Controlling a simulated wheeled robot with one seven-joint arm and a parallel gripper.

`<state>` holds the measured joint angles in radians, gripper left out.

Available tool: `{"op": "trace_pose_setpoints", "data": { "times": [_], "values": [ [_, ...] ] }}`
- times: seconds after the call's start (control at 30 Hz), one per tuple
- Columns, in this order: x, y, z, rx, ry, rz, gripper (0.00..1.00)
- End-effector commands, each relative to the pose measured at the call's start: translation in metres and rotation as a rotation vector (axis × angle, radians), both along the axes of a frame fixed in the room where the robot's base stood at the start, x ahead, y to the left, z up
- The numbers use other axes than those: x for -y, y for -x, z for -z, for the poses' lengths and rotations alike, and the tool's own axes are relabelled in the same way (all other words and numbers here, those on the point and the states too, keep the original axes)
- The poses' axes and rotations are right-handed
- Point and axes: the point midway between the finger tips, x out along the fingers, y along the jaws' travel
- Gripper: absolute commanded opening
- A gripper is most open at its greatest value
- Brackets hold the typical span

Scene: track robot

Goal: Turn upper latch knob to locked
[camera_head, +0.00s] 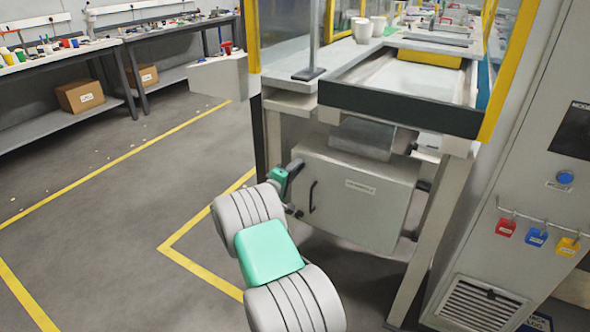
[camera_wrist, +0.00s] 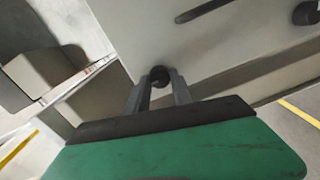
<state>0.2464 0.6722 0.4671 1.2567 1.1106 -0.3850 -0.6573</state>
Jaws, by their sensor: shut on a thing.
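The upper latch knob (camera_wrist: 160,74) is a small black round knob at the door's edge. In the wrist view my gripper (camera_wrist: 159,88) has its two grey fingers on either side of it, closed on it. In the head view my gripper (camera_head: 296,166) is at the upper left of the grey cabinet door (camera_head: 355,205), and it hides the upper knob. A second black knob (camera_wrist: 307,12) shows at the upper right of the wrist view. The lower knob (camera_head: 293,210) appears dark below my gripper in the head view. The knob's turned position cannot be told.
A black bar handle (camera_head: 312,196) stands out from the door near the knobs. The cabinet hangs under a workbench with a dark front rail (camera_head: 400,108). A bench leg (camera_head: 428,240) and a tall grey control cabinet (camera_head: 520,170) stand on the right. Open floor lies left.

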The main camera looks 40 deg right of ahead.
Motion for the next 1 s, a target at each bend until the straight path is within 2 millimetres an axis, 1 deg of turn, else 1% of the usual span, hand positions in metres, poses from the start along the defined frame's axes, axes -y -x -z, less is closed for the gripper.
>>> {"op": "trace_pose_setpoints", "data": {
  "times": [0.07,0.1,0.37,0.57,0.67,0.77,0.9,1.0],
  "values": [
    [0.0,0.0,0.0,0.0,0.0,0.0,0.0],
    [0.0,0.0,0.0,0.0,-0.001,0.0,0.29],
    [0.0,0.0,0.0,0.001,0.0,0.0,0.5],
    [0.0,0.0,0.0,0.001,0.0,0.0,0.5],
    [-0.004,0.001,-0.001,0.0,-0.001,-0.001,0.5],
    [-0.018,0.005,-0.002,0.0,-0.002,-0.002,0.5],
    [-0.047,0.015,-0.003,-0.001,-0.002,-0.005,0.5],
    [-0.063,0.022,-0.004,-0.001,-0.001,-0.002,0.5]
  ]
}}
